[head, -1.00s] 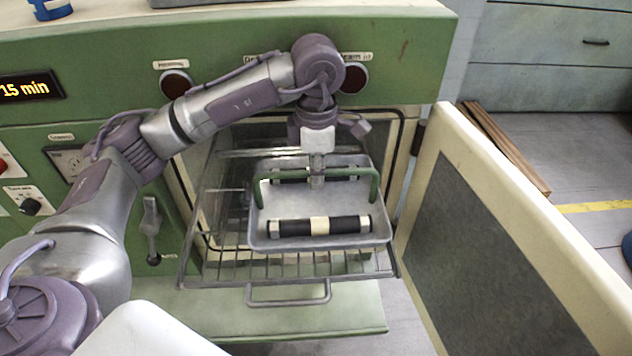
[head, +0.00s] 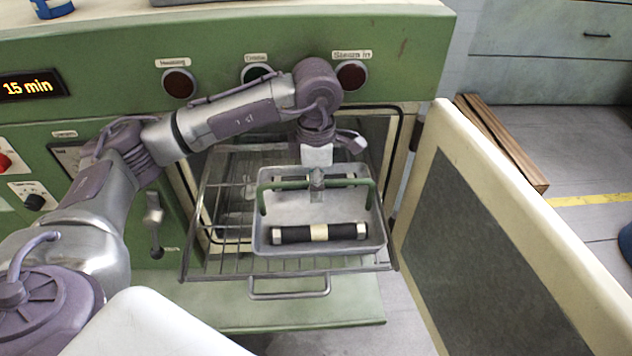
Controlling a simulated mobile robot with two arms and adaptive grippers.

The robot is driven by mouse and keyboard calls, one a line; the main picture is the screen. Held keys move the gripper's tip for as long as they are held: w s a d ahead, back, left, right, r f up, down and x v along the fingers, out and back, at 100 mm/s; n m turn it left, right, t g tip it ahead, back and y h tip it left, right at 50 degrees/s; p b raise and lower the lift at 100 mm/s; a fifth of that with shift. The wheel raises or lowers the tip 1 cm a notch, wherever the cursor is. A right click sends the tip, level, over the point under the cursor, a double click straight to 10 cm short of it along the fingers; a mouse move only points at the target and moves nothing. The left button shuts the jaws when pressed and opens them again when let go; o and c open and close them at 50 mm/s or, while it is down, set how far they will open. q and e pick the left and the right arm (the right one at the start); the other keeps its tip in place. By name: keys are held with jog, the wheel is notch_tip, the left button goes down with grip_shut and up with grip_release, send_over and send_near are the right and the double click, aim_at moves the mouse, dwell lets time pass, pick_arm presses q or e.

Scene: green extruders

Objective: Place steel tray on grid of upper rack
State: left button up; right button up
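The steel tray (head: 345,213) is a shallow grey pan with a green bar handle (head: 280,184) arching over it. Dark rollers with pale bands (head: 320,233) lie in it. The tray is over the right part of the wire grid of the upper rack (head: 225,262), which is pulled out of the open oven. I cannot tell whether its underside touches the grid. My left gripper (head: 317,185) reaches down from above and is shut on the middle of the handle. Its fingertips are small and partly merge with the handle. My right gripper is out of view.
The oven door (head: 500,220) stands open close on the right of the rack. A green ledge (head: 300,312) is below. The green control panel (head: 215,60) with knobs is above. The left part of the grid is bare.

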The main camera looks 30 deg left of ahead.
pick_arm(q)
jog(key=shift+r, duration=0.15)
jog(key=shift+w+r, duration=0.1)
jog(key=shift+r, duration=0.1)
notch_tip(320, 180, up, 7)
jog(key=b, duration=0.3)
jog(key=shift+f, duration=0.1)
jog(key=shift+r, duration=2.4)
